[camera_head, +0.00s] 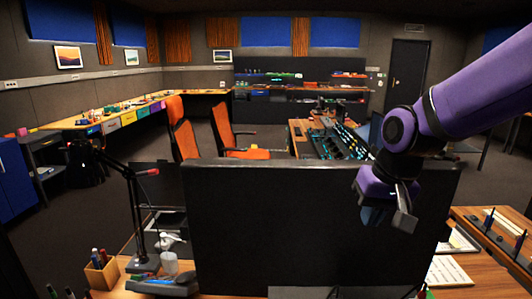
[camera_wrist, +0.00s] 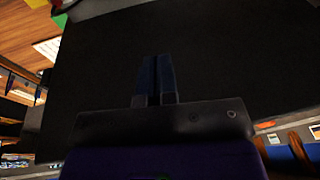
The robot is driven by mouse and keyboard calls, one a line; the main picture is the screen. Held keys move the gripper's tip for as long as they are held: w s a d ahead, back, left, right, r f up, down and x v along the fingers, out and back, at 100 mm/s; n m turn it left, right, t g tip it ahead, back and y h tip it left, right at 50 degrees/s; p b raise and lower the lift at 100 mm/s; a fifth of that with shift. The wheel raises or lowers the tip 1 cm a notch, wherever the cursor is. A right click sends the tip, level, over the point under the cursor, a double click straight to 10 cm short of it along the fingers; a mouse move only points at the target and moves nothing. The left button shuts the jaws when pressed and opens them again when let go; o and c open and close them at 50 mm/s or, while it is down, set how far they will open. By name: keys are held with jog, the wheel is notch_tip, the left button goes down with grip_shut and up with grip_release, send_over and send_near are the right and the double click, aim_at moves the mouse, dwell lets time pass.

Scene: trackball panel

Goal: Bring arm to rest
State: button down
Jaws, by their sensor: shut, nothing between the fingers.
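My gripper (camera_wrist: 157,75) shows in the wrist view with its two dark blue fingers side by side, shut and empty. In front of it is the dark face of a large panel (camera_wrist: 220,45). In the head view my purple arm reaches in from the upper right, bent at the elbow, and the gripper hangs by the right part of the black panel (camera_head: 270,225). The fingertips are hard to make out there. I cannot tell whether the gripper touches the panel. The trackball is not recognisable in either view.
A desk lamp (camera_head: 130,200), a pen holder (camera_head: 102,272) and a white cup (camera_head: 169,263) stand left of the panel. A wooden desk with papers (camera_head: 447,271) lies to the right. Orange chairs (camera_head: 222,130) and a mixing console (camera_head: 335,140) are behind. Floor is clear at left.

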jog(key=s+d+r+t, duration=0.1)
jog(key=s+d+r, duration=0.3)
jog(key=s, duration=0.3)
jog(key=s+d+r+t+h, duration=0.1)
jog(key=s+d+r+t, duration=0.1)
jog(key=s+d+r, duration=0.3)
jog(key=shift+s+d+r+h, duration=0.15)
jog(key=shift+s+d+h, duration=0.15)
jog(key=shift+s+d, duration=0.7)
jog(key=shift+s+a, duration=0.15)
jog(key=shift+a, duration=0.2)
